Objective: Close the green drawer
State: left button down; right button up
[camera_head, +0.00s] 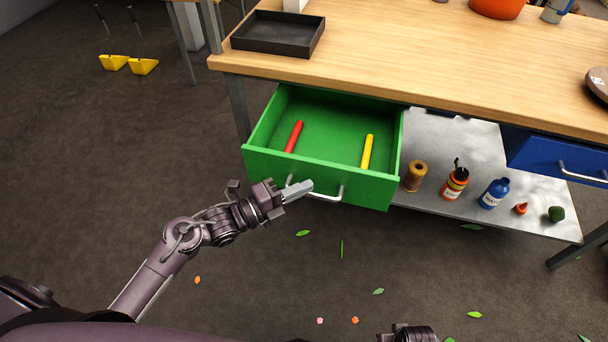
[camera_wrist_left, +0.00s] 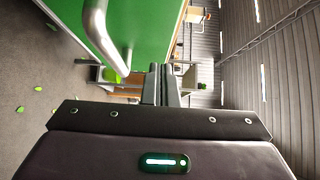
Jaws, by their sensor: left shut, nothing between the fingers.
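The green drawer (camera_head: 262,167) is pulled out from under the wooden table, and its inside shows from above. A red stick (camera_head: 294,137) and a yellow stick (camera_head: 367,151) lie in it. Its silver handle (camera_head: 335,196) is on the front face; the handle also shows large in the left wrist view (camera_wrist_left: 97,30). My left gripper (camera_head: 308,186) is shut and empty in front of the drawer face, overlapping the handle in the head view; I cannot tell whether it touches. In the left wrist view the closed fingers (camera_wrist_left: 161,84) are beside the handle. Part of my right arm shows at the bottom edge; its fingers are not visible.
The wooden table (camera_head: 430,60) carries a black tray (camera_head: 278,50). A grey shelf (camera_head: 440,190) below holds a twine spool (camera_head: 415,176) and several bottles. A closed-looking blue drawer (camera_head: 540,155) is at right. Leaves and petals lie on the open floor in front.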

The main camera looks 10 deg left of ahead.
aim_at(319, 169)
pick_arm(q)
jog(key=w, duration=0.3)
jog(key=shift+w+a, duration=0.1)
jog(key=shift+w, duration=0.25)
pick_arm(e)
jog(key=shift+w+r, duration=0.1)
jog(key=shift+r, duration=0.1)
pick_arm(q)
jog(key=shift+w, duration=0.15)
pick_arm(e)
jog(key=shift+f, duration=0.1)
